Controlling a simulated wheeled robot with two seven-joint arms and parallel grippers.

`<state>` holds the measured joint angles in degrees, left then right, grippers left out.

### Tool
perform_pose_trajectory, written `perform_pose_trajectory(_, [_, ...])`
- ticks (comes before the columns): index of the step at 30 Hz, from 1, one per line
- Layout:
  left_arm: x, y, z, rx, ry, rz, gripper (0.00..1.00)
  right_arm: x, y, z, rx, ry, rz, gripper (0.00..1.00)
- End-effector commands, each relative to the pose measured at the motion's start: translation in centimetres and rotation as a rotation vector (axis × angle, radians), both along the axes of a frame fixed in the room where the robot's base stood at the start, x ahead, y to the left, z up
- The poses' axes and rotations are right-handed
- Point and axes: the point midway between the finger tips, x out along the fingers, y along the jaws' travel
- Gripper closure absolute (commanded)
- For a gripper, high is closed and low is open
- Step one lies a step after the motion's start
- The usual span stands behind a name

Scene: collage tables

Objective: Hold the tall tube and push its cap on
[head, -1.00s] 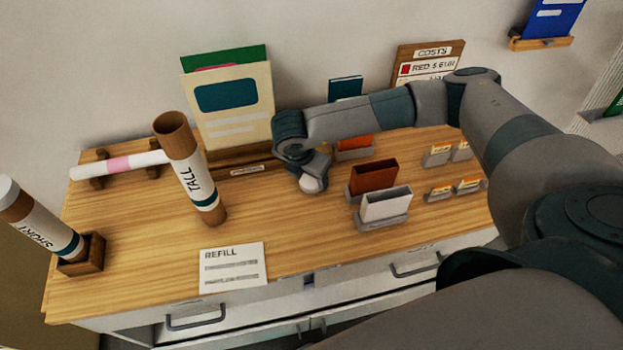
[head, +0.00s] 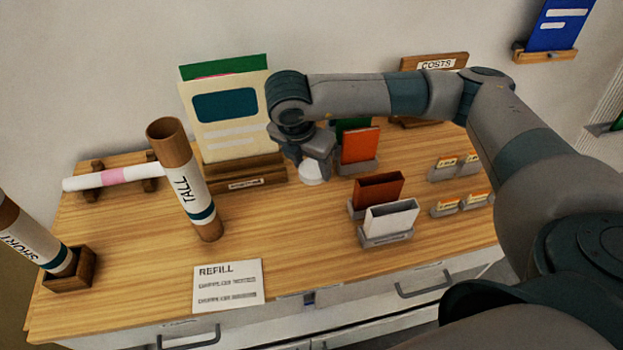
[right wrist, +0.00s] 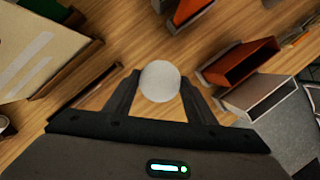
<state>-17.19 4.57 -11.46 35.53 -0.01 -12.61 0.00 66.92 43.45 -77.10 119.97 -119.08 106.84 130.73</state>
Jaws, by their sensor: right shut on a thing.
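The tall tube (head: 187,180) is brown with a white label reading TALL and a teal band. It stands on the table at left centre, and its top is open. My right gripper (head: 313,160) is shut on a round white cap (head: 311,172), held to the right of the tube. The cap also shows between the fingertips in the right wrist view (right wrist: 160,81). Only the tube's foot edge may show at the left of that view. My left gripper is not in view.
The short tube (head: 30,236) leans in a wooden holder (head: 68,283) at left. A REFILL card (head: 228,286) lies in front. Small card boxes (head: 390,220) stand at right. A folder rack (head: 240,180) is behind the tube.

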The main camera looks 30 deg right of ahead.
Motion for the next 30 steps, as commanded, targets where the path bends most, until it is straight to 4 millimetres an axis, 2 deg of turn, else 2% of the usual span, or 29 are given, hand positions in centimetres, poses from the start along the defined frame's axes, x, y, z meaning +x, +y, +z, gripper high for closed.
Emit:
perform_pose_trajectory(5, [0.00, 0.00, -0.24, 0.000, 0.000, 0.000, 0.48, -0.04, -0.01, 0.59, 0.001, 0.001, 0.000, 0.74])
perform_pose_trajectory(22, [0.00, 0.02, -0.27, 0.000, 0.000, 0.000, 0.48, -0.08, 0.00, 0.51, 0.000, 0.000, 0.023, 0.74])
perform_pose_trajectory(26, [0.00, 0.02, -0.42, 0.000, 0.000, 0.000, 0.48, -0.28, 0.09, 0.37, -0.001, 0.001, 0.104, 0.74])
perform_pose_trajectory(30, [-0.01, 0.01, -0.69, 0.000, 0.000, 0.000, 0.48, -0.62, 0.25, 0.13, 0.000, 0.000, 0.271, 0.74])
